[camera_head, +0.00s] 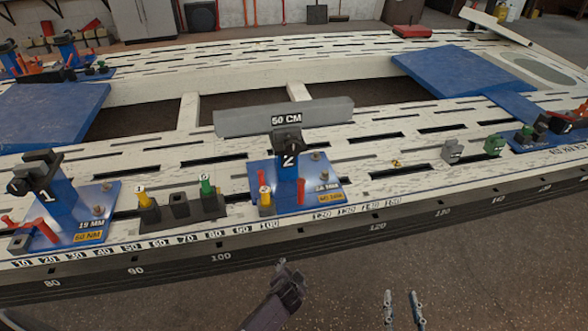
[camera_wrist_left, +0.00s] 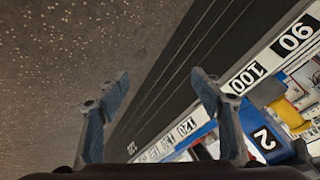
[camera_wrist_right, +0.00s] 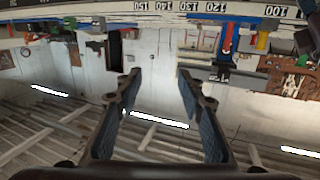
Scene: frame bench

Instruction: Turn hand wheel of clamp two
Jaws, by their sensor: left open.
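Clamp two (camera_head: 289,165) is a blue post marked "2" on a blue base plate (camera_head: 325,200) on the bench. It carries a dark head (camera_head: 287,140) at its top; I cannot make out the hand wheel clearly. Part of the clamp, with the "2", also shows at the right of the left wrist view (camera_wrist_left: 265,139). My left gripper (camera_head: 289,273) is open and empty, in front of the bench edge and apart from the clamp. Its fingers (camera_wrist_left: 163,88) show spread. My right gripper (camera_head: 401,294) is open and empty, farther right over the floor.
Clamp one (camera_head: 50,196) stands at the left. A dark holder with yellow and green pieces (camera_head: 180,205) lies between the clamps. A grey bar marked "50 CM" (camera_head: 320,115) lies behind clamp two. The slotted bench (camera_head: 400,178) has a dark numbered front edge. The floor in front is clear.

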